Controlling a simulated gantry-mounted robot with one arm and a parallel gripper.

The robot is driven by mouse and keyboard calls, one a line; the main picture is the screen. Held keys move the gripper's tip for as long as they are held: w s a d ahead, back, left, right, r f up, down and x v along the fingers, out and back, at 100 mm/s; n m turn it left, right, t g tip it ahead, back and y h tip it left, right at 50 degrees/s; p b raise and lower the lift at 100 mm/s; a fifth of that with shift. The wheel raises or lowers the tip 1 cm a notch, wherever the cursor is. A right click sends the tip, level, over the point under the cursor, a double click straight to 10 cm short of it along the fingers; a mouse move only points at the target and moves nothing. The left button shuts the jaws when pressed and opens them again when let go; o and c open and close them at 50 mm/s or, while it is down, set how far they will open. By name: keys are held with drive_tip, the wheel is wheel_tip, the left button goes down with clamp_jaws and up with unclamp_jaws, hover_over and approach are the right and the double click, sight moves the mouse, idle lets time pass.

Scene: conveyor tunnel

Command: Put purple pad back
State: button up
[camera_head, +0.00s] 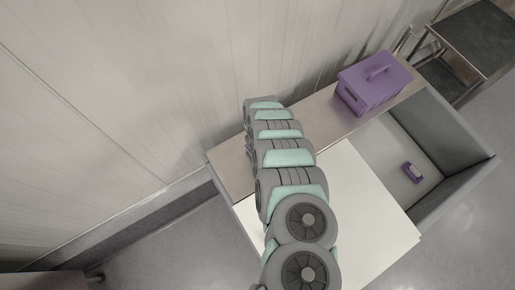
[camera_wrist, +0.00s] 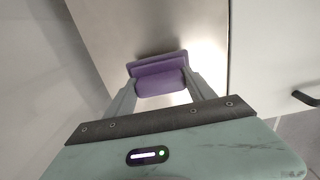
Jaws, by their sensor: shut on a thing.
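A purple pad (camera_wrist: 158,72) is between the two fingers of my gripper (camera_wrist: 160,82) in the wrist view, and the fingers are shut on it. It has a thin upper edge and a wider lower face. Behind it is the bare brownish metal surface (camera_wrist: 150,30); I cannot tell whether the pad touches it.
A purple lidded box (camera_head: 366,91) with a handle stands on the metal ledge (camera_head: 326,117). A small purple and white object (camera_head: 409,175) lies in the grey open bin (camera_head: 460,187) at right. A white panel (camera_head: 370,205) lies beside my arm. A pale wall (camera_head: 120,90) borders the left.

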drive_tip(key=shift+s+a+f, duration=0.1)
drive_tip(key=shift+a+f, duration=0.05)
drive_tip(key=shift+f, duration=0.8)
drive_tip(key=shift+d+f, duration=0.2)
drive_tip(key=shift+f, duration=0.1)
drive_tip(key=shift+f, duration=0.1)
drive_tip(key=shift+f+b, duration=0.1)
drive_tip(key=shift+b, duration=0.2)
drive_tip(key=o, duration=1.7)
drive_tip(key=shift+r+p, duration=0.35)
drive_tip(key=shift+r, duration=5.9)
